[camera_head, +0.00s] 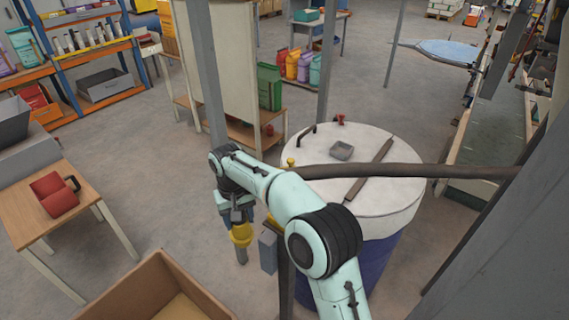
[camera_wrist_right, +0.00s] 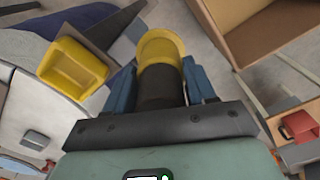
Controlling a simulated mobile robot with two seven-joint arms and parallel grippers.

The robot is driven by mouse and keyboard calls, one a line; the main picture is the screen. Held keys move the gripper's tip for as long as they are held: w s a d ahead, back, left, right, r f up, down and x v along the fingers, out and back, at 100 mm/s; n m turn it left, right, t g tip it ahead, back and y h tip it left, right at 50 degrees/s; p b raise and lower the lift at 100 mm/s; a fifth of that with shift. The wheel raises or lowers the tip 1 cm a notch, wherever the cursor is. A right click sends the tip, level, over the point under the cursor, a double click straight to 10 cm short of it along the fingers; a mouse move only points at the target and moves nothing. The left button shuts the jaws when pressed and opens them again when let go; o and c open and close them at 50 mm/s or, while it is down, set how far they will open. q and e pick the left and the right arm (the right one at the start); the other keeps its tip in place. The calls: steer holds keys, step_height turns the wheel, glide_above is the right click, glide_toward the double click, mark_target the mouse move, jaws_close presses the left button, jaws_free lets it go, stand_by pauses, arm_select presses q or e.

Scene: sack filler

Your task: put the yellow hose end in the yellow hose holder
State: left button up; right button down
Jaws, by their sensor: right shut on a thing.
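My right gripper (camera_head: 238,216) is shut on the yellow hose end (camera_head: 241,236), which hangs downward beside the drum. In the wrist view, the hose end's yellow collar (camera_wrist_right: 160,46) and dark body (camera_wrist_right: 160,88) sit between the gripper's blue fingers (camera_wrist_right: 162,90). The yellow hose holder (camera_wrist_right: 75,64) shows there as an open, square-mouthed yellow cup, left of the hose end and apart from it. In the head view, only a bit of yellow (camera_head: 274,222), probably the holder, shows by a post, partly hidden by my arm. My left gripper is not in view.
A blue drum with a white lid (camera_head: 400,200) stands right of my gripper. A dark hose (camera_head: 430,170) crosses above it. A cardboard box (camera_head: 150,285) is at the front left. A wooden table (camera_head: 95,198) bears a red container (camera_head: 55,195). Open floor lies between.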

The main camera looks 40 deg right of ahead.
steer(key=s+d+r+m+p, duration=0.2)
steer(key=s+d+r+m, duration=0.1)
steer(key=d+r, duration=0.9)
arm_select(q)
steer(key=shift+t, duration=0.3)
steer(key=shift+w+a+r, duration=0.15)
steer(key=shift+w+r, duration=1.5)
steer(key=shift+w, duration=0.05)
arm_select(e)
step_height(320, 180, down, 6)
steer(key=d, duration=0.1)
steer(key=shift+s+f, duration=0.15)
steer(key=shift+f, duration=0.1)
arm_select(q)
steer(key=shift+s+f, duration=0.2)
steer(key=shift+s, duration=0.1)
arm_select(e)
steer(key=shift+d+f, duration=0.1)
steer(key=shift+f, duration=0.45)
steer(key=shift+c, duration=1.4)
jaws_free()
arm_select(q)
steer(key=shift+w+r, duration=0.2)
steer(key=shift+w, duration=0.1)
arm_select(e)
step_height(320, 180, up, 13)
steer(key=shift+r, duration=0.15)
